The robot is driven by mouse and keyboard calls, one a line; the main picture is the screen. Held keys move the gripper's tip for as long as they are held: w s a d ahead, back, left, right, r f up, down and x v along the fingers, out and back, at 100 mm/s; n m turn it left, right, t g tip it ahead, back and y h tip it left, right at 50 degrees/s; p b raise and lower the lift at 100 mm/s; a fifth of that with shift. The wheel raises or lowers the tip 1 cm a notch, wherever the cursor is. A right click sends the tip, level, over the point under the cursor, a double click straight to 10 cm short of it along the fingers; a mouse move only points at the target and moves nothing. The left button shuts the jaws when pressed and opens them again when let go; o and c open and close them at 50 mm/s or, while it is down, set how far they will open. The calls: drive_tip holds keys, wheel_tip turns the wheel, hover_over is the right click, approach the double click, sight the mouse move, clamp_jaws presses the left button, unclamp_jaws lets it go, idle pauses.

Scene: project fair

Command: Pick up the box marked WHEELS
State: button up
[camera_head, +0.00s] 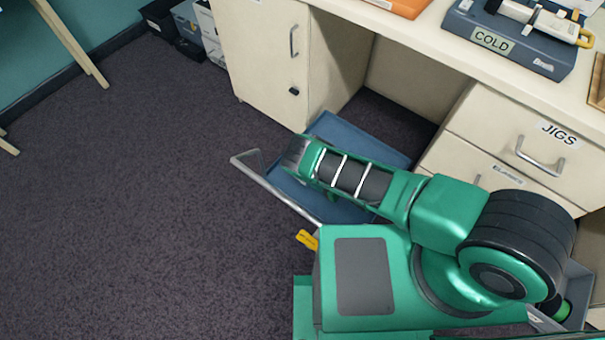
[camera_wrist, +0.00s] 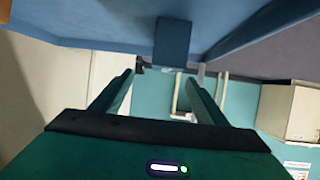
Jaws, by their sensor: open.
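No box with a readable WHEELS mark shows in either view. Several dark and grey boxes (camera_head: 208,32) stand on the floor by the wall at the upper left of the head view, their labels too small to read. In the wrist view my gripper (camera_wrist: 160,82) is open, with two green fingers apart and nothing between them. A blue surface (camera_wrist: 90,32) with a darker blue block (camera_wrist: 173,42) spans the top of that view, close to the fingers. In the head view my green arm reaches left over a blue flat thing; the fingers cannot be made out there.
The cream desk (camera_head: 400,28) holds a blue device marked COLD (camera_head: 510,45) and an orange item (camera_head: 402,5). A drawer marked JIGS (camera_head: 490,125) is at right. The blue flat thing (camera_head: 335,128) lies low by the desk's knee space. Dark carpet (camera_head: 130,200) at left is clear.

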drive_tip(key=x, duration=0.3)
drive_tip(key=s+f+x, duration=0.1)
drive_tip(key=x, duration=0.6)
drive_tip(key=shift+s+a+f, duration=0.2)
drive_tip(key=shift+s+a, duration=0.05)
drive_tip(key=shift+a, duration=0.05)
drive_tip(key=shift+c, duration=0.3)
drive_tip(key=shift+y, duration=0.3)
drive_tip(key=c, duration=1.2)
